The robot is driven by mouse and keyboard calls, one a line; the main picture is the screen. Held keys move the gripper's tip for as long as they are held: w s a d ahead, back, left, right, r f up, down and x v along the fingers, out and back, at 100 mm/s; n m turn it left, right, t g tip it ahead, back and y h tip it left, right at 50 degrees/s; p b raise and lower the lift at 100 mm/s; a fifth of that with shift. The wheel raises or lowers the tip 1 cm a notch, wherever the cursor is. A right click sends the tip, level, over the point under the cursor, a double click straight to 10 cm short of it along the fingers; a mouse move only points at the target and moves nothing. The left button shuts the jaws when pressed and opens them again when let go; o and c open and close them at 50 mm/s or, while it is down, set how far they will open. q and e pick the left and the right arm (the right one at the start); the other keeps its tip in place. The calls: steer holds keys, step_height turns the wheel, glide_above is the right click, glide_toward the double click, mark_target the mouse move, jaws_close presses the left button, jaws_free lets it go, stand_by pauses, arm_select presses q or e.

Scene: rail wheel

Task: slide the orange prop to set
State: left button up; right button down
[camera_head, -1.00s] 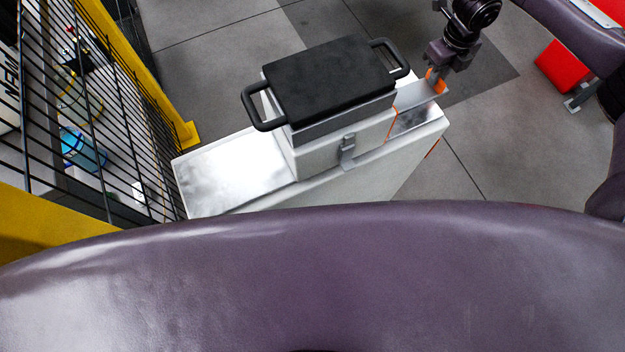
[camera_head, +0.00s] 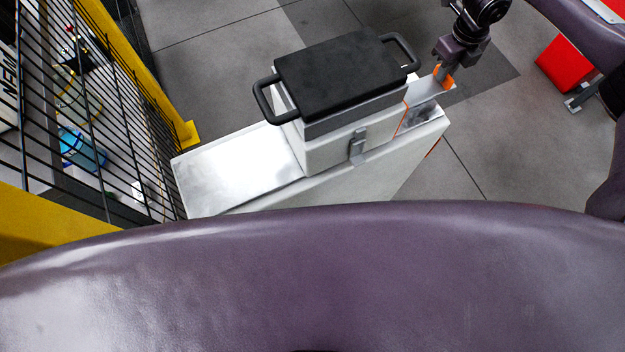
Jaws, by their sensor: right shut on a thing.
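The orange prop (camera_head: 445,77) shows as a small orange piece at the end of a grey metal strip, at the right of the head view. My right gripper (camera_head: 442,70) is shut on this orange piece, at the right end of the white bench. An orange edge (camera_head: 404,117) also shows along the right side of the grey box. Whether it belongs to the same prop I cannot tell. The box (camera_head: 345,145) has a black lid (camera_head: 342,72) with two handles and a front latch, and sits upright on the bench. My left gripper is not in view.
The white bench (camera_head: 235,168) has a bare shiny top left of the box. A black wire fence with a yellow post (camera_head: 150,70) stands at the left. A red block (camera_head: 566,66) is on the floor at the right. Grey floor is clear behind the bench.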

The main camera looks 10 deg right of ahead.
steer(key=shift+w+d+b, duration=0.2)
steer(key=shift+w+d, duration=0.15)
steer(key=shift+d, duration=0.55)
steer(key=shift+w+d+b, duration=0.2)
steer(key=shift+w+d, duration=0.1)
steer(key=shift+d, duration=0.6)
steer(key=shift+d, duration=0.15)
steer(key=shift+w+d+b, duration=0.25)
steer(key=shift+w+d, duration=0.1)
steer(key=shift+d, duration=0.5)
steer(key=shift+w+d+b, duration=0.25)
steer(key=shift+w+d, duration=0.05)
steer(key=shift+d, duration=0.5)
steer(key=c, duration=1.9)
jaws_free()
steer(key=shift+d+f, duration=0.1)
steer(key=shift+d, duration=0.05)
steer(key=o, duration=0.7)
steer(key=shift+s, duration=0.1)
steer(key=shift+c, duration=0.2)
steer(key=shift+f, duration=0.1)
